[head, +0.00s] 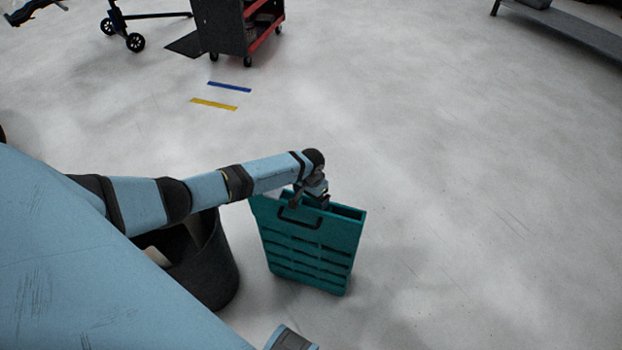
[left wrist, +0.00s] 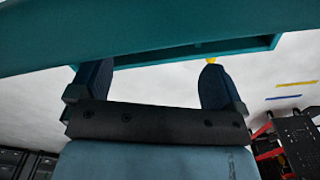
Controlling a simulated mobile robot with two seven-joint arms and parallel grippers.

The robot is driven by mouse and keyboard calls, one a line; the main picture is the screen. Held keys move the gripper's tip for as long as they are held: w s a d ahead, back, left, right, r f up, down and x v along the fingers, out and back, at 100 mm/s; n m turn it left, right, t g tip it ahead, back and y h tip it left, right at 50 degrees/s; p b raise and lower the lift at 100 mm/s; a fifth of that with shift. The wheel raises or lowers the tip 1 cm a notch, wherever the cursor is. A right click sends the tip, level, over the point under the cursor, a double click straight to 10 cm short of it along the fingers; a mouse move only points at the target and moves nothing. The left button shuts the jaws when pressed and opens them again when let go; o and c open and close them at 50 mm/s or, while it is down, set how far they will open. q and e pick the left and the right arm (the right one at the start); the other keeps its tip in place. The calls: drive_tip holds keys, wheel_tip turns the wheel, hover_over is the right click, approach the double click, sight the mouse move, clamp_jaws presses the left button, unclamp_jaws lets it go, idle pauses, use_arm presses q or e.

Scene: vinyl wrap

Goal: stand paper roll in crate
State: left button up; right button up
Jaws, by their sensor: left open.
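A teal crate (head: 312,248) with ribbed sides and a dark handle stands upright on the floor. My left gripper (head: 320,200) is at the crate's open top, pointing down. In the left wrist view, the left gripper (left wrist: 155,75) has its two dark fingers wide apart with no roll between them. The teal crate rim (left wrist: 140,35) crosses in front of the fingertips. I cannot make out a paper roll in the crate, as its inside is mostly hidden. My right gripper is not in view.
A dark round bin (head: 222,270) holding pale pieces stands left of the crate, partly under my left arm. A red and black tool cart (head: 235,30) stands at the back. Blue (head: 229,87) and yellow (head: 213,104) strips lie on the floor.

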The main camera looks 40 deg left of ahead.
use_arm(q)
wheel_tip(320, 180, up, 14)
drive_tip(key=p, duration=0.2)
drive_tip(key=shift+f, duration=0.2)
